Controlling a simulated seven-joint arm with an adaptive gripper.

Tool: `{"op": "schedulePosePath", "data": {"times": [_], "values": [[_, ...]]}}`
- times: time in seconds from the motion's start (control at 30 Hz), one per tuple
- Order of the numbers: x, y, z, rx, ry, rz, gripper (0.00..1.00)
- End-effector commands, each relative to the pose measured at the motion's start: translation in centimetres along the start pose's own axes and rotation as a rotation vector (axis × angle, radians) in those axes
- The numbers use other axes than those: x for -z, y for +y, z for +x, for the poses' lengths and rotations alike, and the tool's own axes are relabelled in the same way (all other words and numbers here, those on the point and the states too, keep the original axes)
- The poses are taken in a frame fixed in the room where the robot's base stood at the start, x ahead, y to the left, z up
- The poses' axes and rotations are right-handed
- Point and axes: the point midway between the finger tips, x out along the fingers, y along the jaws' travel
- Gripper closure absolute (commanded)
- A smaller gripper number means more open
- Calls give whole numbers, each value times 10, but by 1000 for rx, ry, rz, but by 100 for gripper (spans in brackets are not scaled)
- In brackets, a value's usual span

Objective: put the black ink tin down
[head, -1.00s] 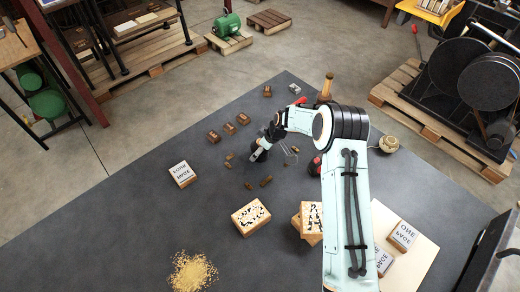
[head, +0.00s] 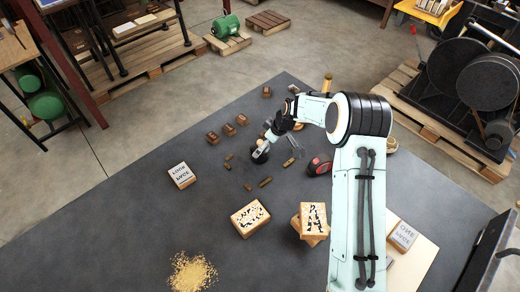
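The black ink tin (head: 259,156) is a small dark round shape on the dark table, left of the table's middle. My gripper (head: 277,147) is just above and to the right of it. Its two fingers look spread apart, with one light fingertip over or beside the tin. This finger partly covers the tin, and I cannot tell whether they touch. I see nothing between the fingers.
A red-and-black round object (head: 319,166) lies right of my gripper. Several small brown blocks (head: 228,130) lie around it. A white-topped block (head: 181,174) stands left, a patterned block (head: 250,217) in front, and a grain pile (head: 192,271) nearer.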

Motion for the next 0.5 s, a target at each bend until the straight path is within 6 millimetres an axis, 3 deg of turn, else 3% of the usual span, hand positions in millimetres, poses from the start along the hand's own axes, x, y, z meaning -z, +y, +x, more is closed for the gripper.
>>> {"op": "schedulePosePath", "data": {"times": [0.1, 0.23, 0.5], "values": [[0, 1, -29, -3, 1, 1, 15], [0, 1, -51, -3, 0, 1, 15], [-1, 0, -68, 0, -1, 1, 15]]}}
